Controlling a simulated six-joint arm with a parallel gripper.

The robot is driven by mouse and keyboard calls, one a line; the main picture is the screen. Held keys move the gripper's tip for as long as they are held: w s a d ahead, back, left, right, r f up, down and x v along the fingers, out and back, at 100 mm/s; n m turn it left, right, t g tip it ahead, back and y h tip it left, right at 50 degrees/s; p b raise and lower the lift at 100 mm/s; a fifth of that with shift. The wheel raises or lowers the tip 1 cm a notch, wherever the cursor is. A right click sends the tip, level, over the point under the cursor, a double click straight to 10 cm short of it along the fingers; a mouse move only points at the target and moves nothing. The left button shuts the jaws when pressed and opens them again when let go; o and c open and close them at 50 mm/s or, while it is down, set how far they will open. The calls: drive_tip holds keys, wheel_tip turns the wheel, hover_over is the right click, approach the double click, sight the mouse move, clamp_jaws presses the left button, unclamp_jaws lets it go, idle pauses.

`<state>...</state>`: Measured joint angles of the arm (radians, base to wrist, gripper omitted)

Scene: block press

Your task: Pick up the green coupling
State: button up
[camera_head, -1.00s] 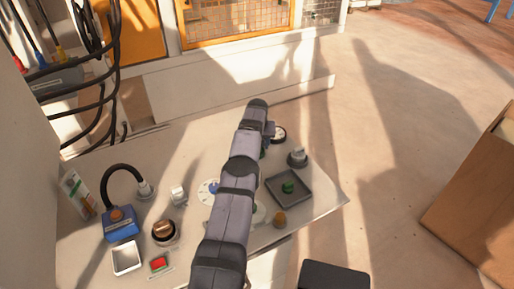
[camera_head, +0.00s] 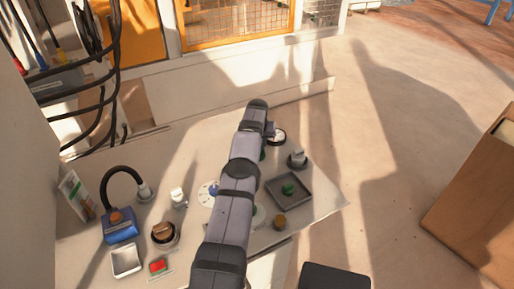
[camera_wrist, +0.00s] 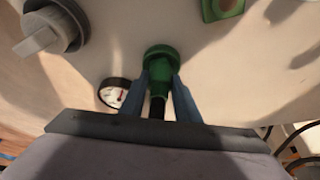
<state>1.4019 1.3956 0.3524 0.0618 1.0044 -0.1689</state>
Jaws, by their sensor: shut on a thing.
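The green coupling (camera_wrist: 160,57) is between the two blue fingers of my gripper (camera_wrist: 161,78) in the wrist view. It has a wide round flange and a narrower body, with a dark stem (camera_wrist: 157,106) on the side towards my wrist. My gripper is shut on it. In the head view my arm covers most of the gripper, and only a small green patch shows beside the arm. I cannot tell whether the coupling touches the table.
A dial gauge (camera_head: 277,136) and a grey knob (camera_head: 297,159) stand close to my gripper. A dark tray (camera_head: 306,203) holding a green piece (camera_head: 288,189) lies to the right. A blue box (camera_head: 120,226), brown knob (camera_head: 163,233) and red button (camera_head: 158,266) are at left.

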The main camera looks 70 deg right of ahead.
wheel_tip(320, 180, up, 8)
drive_tip(key=p, duration=0.4)
drive_tip(key=shift+r+p, duration=0.6)
drive_tip(key=shift+p, duration=0.15)
drive_tip(key=shift+w+a, duration=0.1)
drive_tip(key=w+a+m+g+p, duration=0.2)
drive_tip(key=a+m, duration=0.4)
drive_tip(key=a, duration=0.6)
drive_tip(key=shift+w+a+f+p, duration=0.15)
drive_tip(key=shift+a+f+p, duration=0.1)
drive_tip(key=shift+p, duration=0.25)
drive_tip(key=shift+f, duration=0.1)
drive_tip(key=shift+f+b, duration=1.65)
drive_tip(key=shift+f, duration=1.05)
